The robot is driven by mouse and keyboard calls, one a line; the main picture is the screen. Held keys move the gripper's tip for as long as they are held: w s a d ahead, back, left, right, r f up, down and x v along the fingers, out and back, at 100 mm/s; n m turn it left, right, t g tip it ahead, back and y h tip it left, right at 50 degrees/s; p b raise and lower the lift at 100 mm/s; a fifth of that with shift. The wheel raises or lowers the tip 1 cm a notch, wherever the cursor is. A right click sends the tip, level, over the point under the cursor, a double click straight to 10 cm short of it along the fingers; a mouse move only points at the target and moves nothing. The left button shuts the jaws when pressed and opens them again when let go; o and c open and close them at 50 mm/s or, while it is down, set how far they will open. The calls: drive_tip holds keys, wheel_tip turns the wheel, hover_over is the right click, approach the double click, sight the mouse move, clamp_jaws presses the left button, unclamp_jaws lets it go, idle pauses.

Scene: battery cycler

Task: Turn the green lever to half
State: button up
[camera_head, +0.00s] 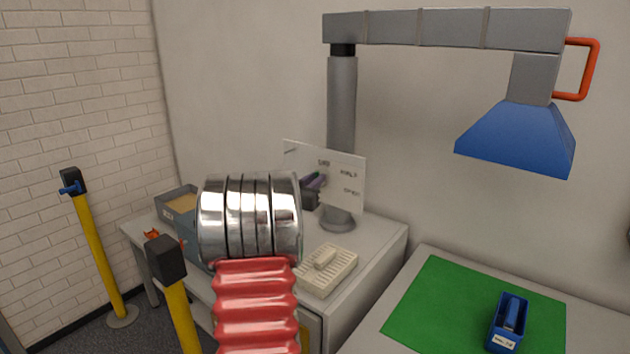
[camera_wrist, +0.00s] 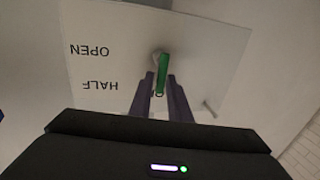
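The green lever (camera_wrist: 161,75) sits on a pale panel (camera_wrist: 215,55) in the wrist view. It points down in that picture, away from the upside-down OPEN and HALF words to its left. The dark fingers of my gripper (camera_wrist: 160,83) stand on either side of the lever. I cannot tell whether they press on it. In the head view the panel (camera_head: 347,178) stands on the left bench with SHUT, HALF and OPEN printed on it. My gripper (camera_head: 314,181) is partly visible in front of it, and my arm hides the lever there.
A cream block-like device (camera_head: 327,268) and a grey bin (camera_head: 177,203) are on the left bench. Yellow posts (camera_head: 97,250) stand at the left. A blue lamp hood (camera_head: 517,138) hangs at the right above a green mat (camera_head: 430,310), on which a blue holder (camera_head: 508,322) stands.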

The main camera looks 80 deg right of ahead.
clamp_jaws()
drive_tip(key=shift+s, duration=0.1)
drive_tip(key=shift+m, duration=0.3)
drive_tip(key=shift+f, duration=0.1)
drive_tip(key=m, duration=0.3)
drive_tip(key=s+f+m, duration=0.1)
drive_tip(key=m, duration=0.2)
drive_tip(key=s+a+m+g+h, duration=0.1)
drive_tip(key=m, duration=0.1)
drive_tip(key=shift+f+m, duration=0.15)
drive_tip(key=shift+m, duration=0.25)
drive_tip(key=shift+g, duration=0.3)
